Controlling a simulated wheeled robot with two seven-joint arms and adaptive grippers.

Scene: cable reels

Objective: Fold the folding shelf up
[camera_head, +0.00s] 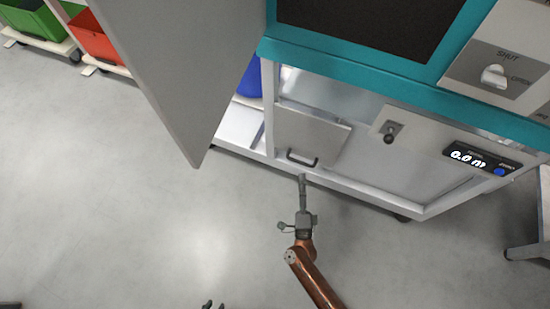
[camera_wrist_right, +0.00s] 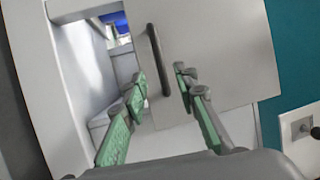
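The folding shelf appears to be the small grey panel (camera_head: 316,134) with a dark bar handle (camera_head: 302,158) on the cabinet's front; which way it is folded is hard to tell. In the right wrist view the panel (camera_wrist_right: 215,50) fills the upper right, with its black handle (camera_wrist_right: 157,55). My right gripper (camera_head: 302,179) is just below the handle in the head view. Its green-padded fingers (camera_wrist_right: 160,86) are open, and the handle's lower end shows between the tips, not gripped. My left gripper (camera_head: 213,304) shows only its tips, apart and empty, at the bottom edge.
A large grey panel (camera_head: 190,60) stands out at the upper left. The teal-edged cabinet (camera_head: 350,65) carries a knob (camera_head: 390,131) and a display (camera_head: 480,160). Green (camera_head: 35,18) and red (camera_head: 100,38) bins stand far left. The floor (camera_head: 120,220) at left is clear.

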